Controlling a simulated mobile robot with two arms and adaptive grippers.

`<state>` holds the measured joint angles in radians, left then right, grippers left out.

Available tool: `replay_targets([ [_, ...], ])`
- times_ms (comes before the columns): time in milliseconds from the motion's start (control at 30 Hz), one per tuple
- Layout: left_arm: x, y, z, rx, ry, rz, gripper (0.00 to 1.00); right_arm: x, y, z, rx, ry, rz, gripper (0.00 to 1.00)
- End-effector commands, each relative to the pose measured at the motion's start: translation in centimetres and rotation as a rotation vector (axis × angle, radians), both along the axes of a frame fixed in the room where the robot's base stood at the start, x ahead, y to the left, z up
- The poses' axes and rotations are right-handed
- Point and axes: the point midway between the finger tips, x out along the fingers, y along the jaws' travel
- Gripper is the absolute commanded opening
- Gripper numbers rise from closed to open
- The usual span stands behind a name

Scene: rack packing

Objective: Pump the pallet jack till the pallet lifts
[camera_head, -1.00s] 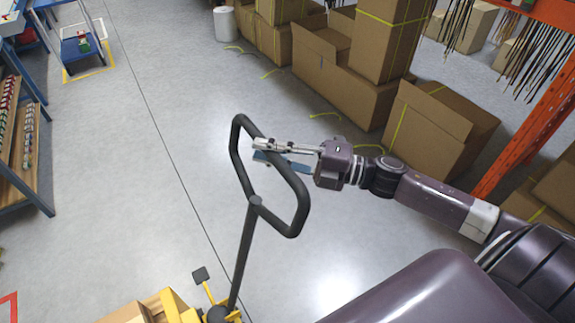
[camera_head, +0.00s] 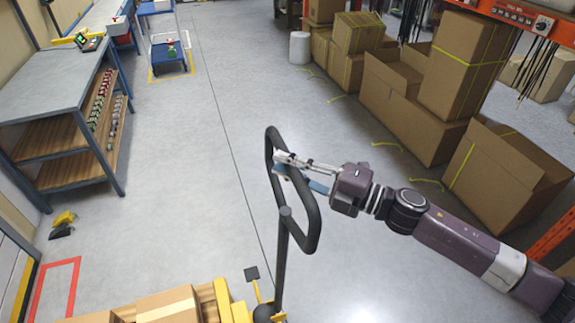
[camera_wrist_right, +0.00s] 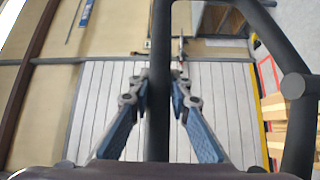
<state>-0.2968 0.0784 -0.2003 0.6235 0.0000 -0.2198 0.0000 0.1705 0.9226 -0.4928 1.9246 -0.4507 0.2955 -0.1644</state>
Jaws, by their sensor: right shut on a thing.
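The pallet jack's dark loop handle (camera_head: 316,215) stands upright on its shaft (camera_head: 281,265), with the yellow jack body (camera_head: 237,312) at the bottom. My right gripper (camera_head: 284,165) reaches in from the right and is shut on the handle's upper part. In the right wrist view the dark bar (camera_wrist_right: 160,90) runs between the blue-padded fingers. A pallet (camera_head: 207,300) with a cardboard box (camera_head: 168,306) shows at the bottom edge, mostly cut off. Whether it is off the floor cannot be told. My left gripper is not in view.
A workbench (camera_head: 60,85) with shelves stands at the left. Open cardboard boxes (camera_head: 505,170) and an orange rack (camera_head: 556,236) line the right. Yellow straps lie on the floor near the boxes. A red floor marking (camera_head: 75,285) lies at lower left. The central grey floor is clear.

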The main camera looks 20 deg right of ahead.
Motion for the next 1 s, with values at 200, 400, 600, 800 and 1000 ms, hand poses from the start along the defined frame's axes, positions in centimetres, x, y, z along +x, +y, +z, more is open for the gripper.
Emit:
replay_targets([
  [200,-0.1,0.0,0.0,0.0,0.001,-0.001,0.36,-0.1,0.0,-0.3,-0.002,0.004,0.001,0.18],
  [400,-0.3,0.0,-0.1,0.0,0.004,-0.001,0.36,-0.1,0.0,-0.3,-0.002,0.003,0.0,0.36],
  [600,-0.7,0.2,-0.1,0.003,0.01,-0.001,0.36,0.0,0.0,-0.2,-0.002,0.002,-0.001,0.36],
  [800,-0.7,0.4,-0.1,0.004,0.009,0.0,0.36,-0.5,-0.7,-0.4,-0.003,0.005,-0.003,0.36],
  [1000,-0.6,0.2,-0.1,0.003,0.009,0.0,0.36,-2.2,-2.6,-0.6,-0.003,0.007,-0.002,0.36],
])
